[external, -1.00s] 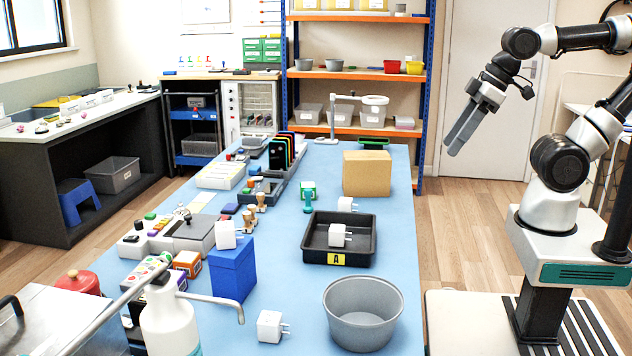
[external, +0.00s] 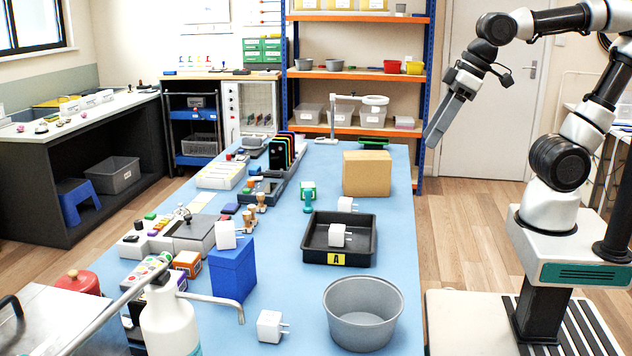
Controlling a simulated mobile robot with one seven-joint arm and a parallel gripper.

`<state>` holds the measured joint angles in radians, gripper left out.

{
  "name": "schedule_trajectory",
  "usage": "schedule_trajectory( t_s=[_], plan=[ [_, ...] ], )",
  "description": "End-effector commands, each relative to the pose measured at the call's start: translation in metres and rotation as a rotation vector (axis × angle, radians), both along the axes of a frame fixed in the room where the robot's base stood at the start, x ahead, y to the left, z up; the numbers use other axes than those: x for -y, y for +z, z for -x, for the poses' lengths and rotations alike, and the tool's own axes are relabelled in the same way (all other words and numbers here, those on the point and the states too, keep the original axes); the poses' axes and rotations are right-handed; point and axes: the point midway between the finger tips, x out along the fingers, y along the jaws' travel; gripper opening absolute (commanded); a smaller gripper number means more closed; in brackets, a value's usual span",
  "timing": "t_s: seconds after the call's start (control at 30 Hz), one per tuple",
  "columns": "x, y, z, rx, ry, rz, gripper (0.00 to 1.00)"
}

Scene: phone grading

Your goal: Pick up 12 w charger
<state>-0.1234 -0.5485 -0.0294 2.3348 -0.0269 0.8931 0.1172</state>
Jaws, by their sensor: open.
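Several white plug chargers stand on the blue table, and I cannot read which one is the 12 W. One white charger (external: 269,326) lies at the front of the table. Another white charger (external: 337,235) is in the black tray (external: 312,253) marked A. A third charger (external: 345,204) is behind the tray, and another charger (external: 226,235) sits on top of the blue box (external: 232,273). My gripper (external: 432,140) is open and empty, high above the floor beyond the table's right edge, apart from all chargers. Its fingers show nearly edge-on.
A grey round bin (external: 362,314) stands at the front right of the table. A cardboard box (external: 366,173) is behind the tray. A white bottle (external: 170,318) with a long spout is at the front left. The table's middle strip is mostly clear.

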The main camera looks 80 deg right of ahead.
Motion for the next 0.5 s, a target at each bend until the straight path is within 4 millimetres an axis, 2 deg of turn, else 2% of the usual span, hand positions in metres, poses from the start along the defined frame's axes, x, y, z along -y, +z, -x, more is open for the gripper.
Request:
schedule_trajectory(
  t_s=[0.03, 0.1, 0.17, 0.27, 0.4, 0.5],
  plan=[
    [-0.015, 0.003, -0.024, -0.022, 0.011, -0.007, 0.53],
    [-0.037, 0.007, -0.057, -0.040, 0.008, -0.020, 0.53],
    [-0.059, 0.006, -0.085, -0.054, 0.006, -0.025, 0.53],
    [-0.103, -0.003, -0.129, -0.074, 0.000, -0.026, 0.53],
    [-0.176, -0.031, -0.180, -0.090, -0.006, -0.012, 0.53],
    [-0.231, -0.058, -0.204, -0.092, -0.006, 0.006, 0.53]
  ],
)
